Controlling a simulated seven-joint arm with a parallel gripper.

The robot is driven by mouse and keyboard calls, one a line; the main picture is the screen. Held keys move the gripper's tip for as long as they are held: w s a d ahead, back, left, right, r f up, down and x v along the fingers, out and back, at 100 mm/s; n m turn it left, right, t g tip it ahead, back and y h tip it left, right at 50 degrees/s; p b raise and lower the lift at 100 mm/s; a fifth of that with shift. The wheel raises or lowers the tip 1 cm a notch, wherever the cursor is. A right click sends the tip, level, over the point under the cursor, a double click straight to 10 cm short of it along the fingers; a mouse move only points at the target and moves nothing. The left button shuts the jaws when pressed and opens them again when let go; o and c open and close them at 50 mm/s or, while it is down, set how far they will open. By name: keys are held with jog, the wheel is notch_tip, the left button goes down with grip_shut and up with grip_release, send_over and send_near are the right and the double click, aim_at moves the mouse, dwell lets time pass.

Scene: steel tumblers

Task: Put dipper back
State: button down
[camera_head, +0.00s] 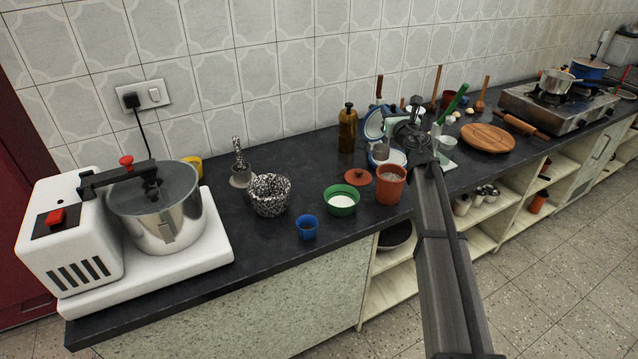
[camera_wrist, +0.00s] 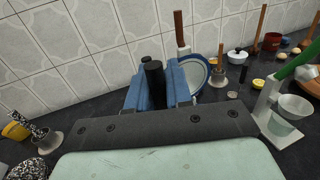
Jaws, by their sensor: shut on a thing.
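My gripper (camera_head: 402,118) is over the counter, in front of the wall. In the wrist view its blue fingers (camera_wrist: 162,84) are closed around a dark upright piece, which I take to be the handle of the dipper. The dipper's steel cup (camera_head: 380,151) shows just left of my gripper, above or in a white vessel with a blue rim (camera_head: 399,158); I cannot tell whether they touch. A blue-rimmed white round piece (camera_head: 374,124) stands upright behind. The hand hides most of the handle.
A brown bottle (camera_head: 347,130) stands to the left. An orange-red container (camera_head: 390,184), a green bowl (camera_head: 341,201) and a blue cup (camera_head: 306,227) stand near the front edge. A pale stand with a green-handled thing (camera_head: 453,102) is close on the right.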

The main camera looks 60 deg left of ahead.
jog(key=s+a+f+n+g, duration=0.1)
jog(key=s+a, duration=0.4)
jog(key=s, duration=0.4)
jog(key=s+a+n+g, duration=0.1)
jog(key=s+a, duration=0.4)
jog(key=s, duration=0.3)
notch_tip(320, 180, down, 10)
jog(key=shift+s+d+y, duration=0.15)
jog(key=shift+s+y, duration=0.1)
jog(key=shift+y, duration=0.05)
jog(key=c, duration=1)
grip_release()
jog(key=shift+c, duration=0.2)
jog(key=shift+r, duration=0.1)
jog(key=s+d, duration=0.2)
jog(key=d, duration=1)
jog(key=shift+a, duration=0.1)
